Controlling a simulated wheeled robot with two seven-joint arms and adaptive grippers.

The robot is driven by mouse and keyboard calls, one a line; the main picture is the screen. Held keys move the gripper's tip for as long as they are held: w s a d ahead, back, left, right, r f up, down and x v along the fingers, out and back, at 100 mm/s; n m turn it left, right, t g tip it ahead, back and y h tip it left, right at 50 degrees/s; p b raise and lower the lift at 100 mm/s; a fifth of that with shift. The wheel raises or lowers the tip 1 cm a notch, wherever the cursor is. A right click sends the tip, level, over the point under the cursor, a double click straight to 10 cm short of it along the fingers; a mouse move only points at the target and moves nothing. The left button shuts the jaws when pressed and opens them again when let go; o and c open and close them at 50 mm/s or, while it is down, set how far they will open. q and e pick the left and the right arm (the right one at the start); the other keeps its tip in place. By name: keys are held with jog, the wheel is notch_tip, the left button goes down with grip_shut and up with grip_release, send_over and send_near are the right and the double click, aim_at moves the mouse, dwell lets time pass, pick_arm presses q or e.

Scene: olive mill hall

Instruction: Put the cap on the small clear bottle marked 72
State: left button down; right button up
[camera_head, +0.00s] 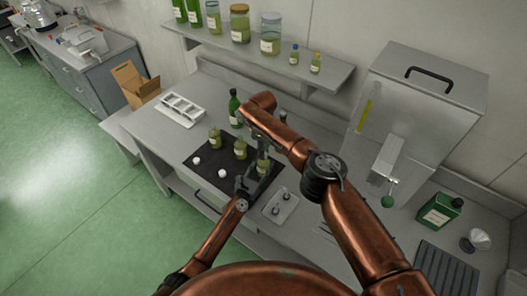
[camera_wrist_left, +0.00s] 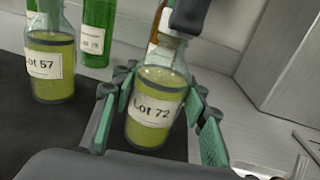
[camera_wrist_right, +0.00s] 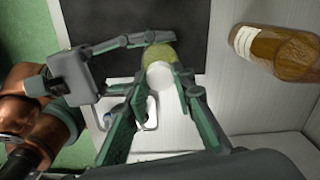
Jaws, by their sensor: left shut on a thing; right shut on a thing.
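The small clear bottle labelled Lot 72 (camera_wrist_left: 155,112) holds yellow-green oil and stands in the jaws of my left gripper (camera_wrist_left: 155,120), shut on its body. It looks tilted in the left wrist view. My right gripper (camera_wrist_right: 160,85) is above the bottle, shut on a white cap (camera_wrist_right: 160,74). In the right wrist view the cap overlaps the bottle's yellow-green body (camera_wrist_right: 159,51). A dark finger covers the bottle's mouth in the left wrist view, so I cannot tell whether cap and neck touch.
On the black mat (camera_head: 205,180) stand similar bottles (camera_head: 214,138) (camera_head: 240,149), one labelled Lot 57 (camera_wrist_left: 48,68), with two white caps (camera_head: 196,160) (camera_head: 222,173). A green bottle (camera_head: 234,106) and an amber bottle (camera_wrist_right: 272,52) stand close by. A small tray (camera_head: 270,211) lies right of the mat.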

jog(key=shift+o, duration=0.2)
jog(key=m, duration=0.3)
jog(key=shift+w+a+r, duration=0.25)
jog(key=shift+w+r, duration=0.1)
jog(key=shift+m, duration=0.6)
jog(key=shift+s+d+f+m, duration=0.15)
jog(key=shift+s+f+m, duration=0.05)
jog(key=shift+m, duration=0.3)
jog(key=shift+c, duration=0.2)
jog(key=shift+s+d+f, duration=0.1)
jog(key=o, duration=0.7)
